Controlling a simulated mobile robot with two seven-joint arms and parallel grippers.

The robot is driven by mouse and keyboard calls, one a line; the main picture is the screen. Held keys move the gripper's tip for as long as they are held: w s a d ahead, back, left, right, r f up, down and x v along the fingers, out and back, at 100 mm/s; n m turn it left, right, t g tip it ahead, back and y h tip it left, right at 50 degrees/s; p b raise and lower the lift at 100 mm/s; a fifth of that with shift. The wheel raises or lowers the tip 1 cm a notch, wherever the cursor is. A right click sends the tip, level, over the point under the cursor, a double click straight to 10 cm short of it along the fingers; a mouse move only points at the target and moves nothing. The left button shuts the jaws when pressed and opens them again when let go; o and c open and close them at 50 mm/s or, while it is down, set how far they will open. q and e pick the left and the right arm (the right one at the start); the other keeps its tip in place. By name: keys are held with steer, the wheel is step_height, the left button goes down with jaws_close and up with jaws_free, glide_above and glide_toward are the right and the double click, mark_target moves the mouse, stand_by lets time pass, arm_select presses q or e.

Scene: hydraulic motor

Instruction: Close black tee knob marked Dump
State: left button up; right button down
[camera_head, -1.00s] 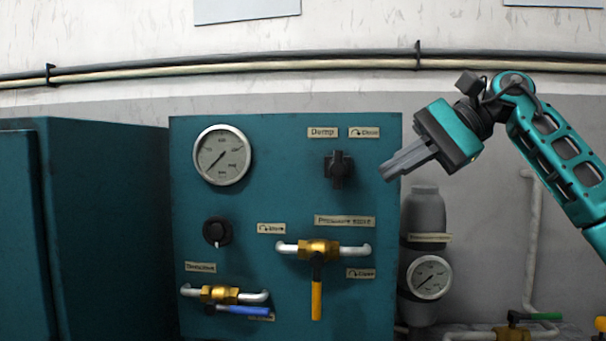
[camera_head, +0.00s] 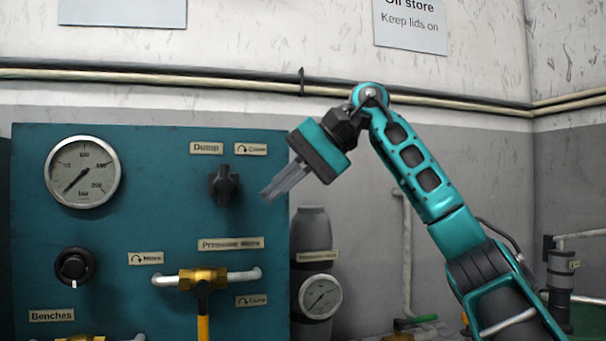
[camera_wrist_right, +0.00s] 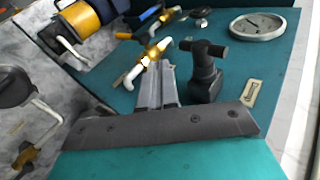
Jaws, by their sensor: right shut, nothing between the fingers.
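The black tee knob (camera_head: 223,185) sits on the teal panel (camera_head: 150,225), below the "Dump" label (camera_head: 206,148) and a "Close" label with a curved arrow (camera_head: 251,149). In the right wrist view the knob (camera_wrist_right: 204,72) stands out from the panel with its crossbar, beside the fingers. My right gripper (camera_head: 268,196) is shut and empty, to the right of the knob and apart from it in the head view. Its closed fingers also show in the right wrist view (camera_wrist_right: 155,84). My left gripper is not in view.
A gauge (camera_head: 82,172) is at the panel's upper left, with a round black knob (camera_head: 74,266) below it. A brass valve with a yellow handle (camera_head: 203,280) sits below the tee knob. A grey cylinder (camera_head: 312,228) and small gauge (camera_head: 320,297) stand right of the panel.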

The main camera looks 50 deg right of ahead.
mark_target(224, 185)
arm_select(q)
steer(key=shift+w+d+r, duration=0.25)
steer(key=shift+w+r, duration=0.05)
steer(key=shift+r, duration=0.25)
arm_select(e)
steer(key=w+a, duration=0.3)
steer(key=shift+a, duration=0.1)
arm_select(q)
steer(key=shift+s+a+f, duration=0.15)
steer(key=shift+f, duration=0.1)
